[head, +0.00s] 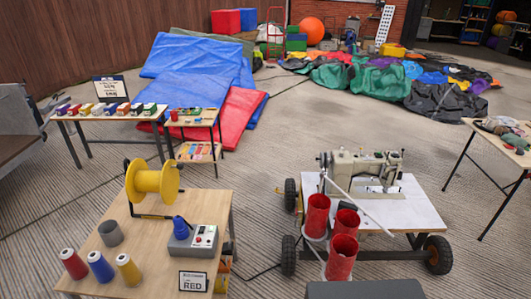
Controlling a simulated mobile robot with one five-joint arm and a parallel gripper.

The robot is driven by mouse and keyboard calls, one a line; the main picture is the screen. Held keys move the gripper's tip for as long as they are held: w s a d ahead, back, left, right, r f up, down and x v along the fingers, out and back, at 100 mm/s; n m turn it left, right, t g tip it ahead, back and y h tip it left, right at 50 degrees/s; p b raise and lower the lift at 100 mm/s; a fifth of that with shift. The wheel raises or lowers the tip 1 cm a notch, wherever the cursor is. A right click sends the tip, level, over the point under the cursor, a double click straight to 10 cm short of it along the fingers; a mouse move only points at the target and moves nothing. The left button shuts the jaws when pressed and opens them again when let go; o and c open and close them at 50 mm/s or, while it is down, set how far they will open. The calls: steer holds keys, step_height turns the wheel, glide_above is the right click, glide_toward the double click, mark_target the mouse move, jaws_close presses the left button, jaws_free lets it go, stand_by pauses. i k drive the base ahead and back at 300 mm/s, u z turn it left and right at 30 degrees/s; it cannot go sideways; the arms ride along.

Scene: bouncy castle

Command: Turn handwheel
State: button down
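A cream sewing machine (362,168) stands on a white-topped wheeled cart (420,212) right of centre in the head view. A small greyish round part at the machine's left end looks like its handwheel (323,160). It is small and seen at an angle, so its markings and rotation cannot be made out. I cannot make out my gripper or its fingers in this view, and nothing is seen gripping the round part.
A wooden table (147,262) at the near left holds a yellow reel (153,180), thread spools and a grey control box (196,238). Another table (500,150) stands at the right edge. Blue and red mats (195,75) lie behind. Carpet is clear between table and cart.

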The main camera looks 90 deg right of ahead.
mark_target(321, 158)
steer(key=u, duration=0.95)
steer(key=k, duration=2.3)
steer(key=z, duration=0.05)
